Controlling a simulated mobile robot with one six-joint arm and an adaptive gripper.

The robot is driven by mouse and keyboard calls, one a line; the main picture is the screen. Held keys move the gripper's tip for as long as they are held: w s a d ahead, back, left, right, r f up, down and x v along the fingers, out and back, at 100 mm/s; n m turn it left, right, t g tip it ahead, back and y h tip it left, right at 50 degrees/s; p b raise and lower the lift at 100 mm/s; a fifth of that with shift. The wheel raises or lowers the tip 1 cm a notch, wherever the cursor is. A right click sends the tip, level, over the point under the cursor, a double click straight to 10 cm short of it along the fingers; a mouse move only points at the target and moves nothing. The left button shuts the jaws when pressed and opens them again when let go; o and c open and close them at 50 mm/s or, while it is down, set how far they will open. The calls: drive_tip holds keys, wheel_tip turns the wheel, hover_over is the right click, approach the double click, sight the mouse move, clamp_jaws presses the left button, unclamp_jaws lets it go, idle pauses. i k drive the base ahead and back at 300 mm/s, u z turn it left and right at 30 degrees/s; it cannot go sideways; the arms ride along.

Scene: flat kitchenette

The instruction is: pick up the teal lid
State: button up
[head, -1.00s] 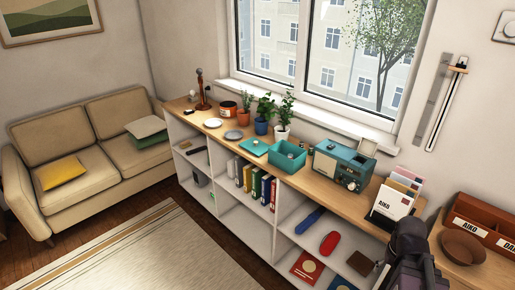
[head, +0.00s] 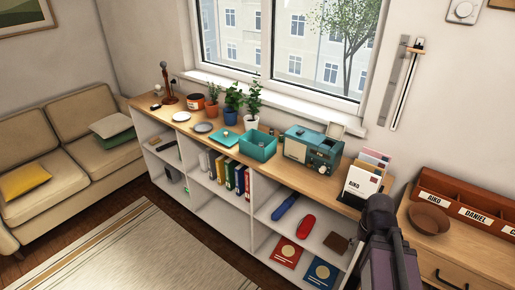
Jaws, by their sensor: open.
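The teal lid (head: 224,140) lies flat on the wooden top of the low shelf unit, with a small knob on it. It is just left of an open teal box (head: 257,146), and they look close together. A dark part of my arm stands at the lower right, well to the right of the lid. My gripper's fingers do not show, and nothing of mine is at the lid.
Potted plants (head: 252,105) stand behind the lid and box. A teal radio (head: 313,150) and a letter holder (head: 363,180) stand to the right. A rug (head: 140,255) covers the floor in front.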

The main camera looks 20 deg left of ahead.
sight(227, 137)
drive_tip(key=k, duration=0.65)
drive_tip(key=u, duration=0.45)
drive_tip(key=i, duration=1.25)
drive_tip(key=u, duration=0.6)
drive_tip(key=i, duration=0.75)
drive_tip(key=u, duration=0.05)
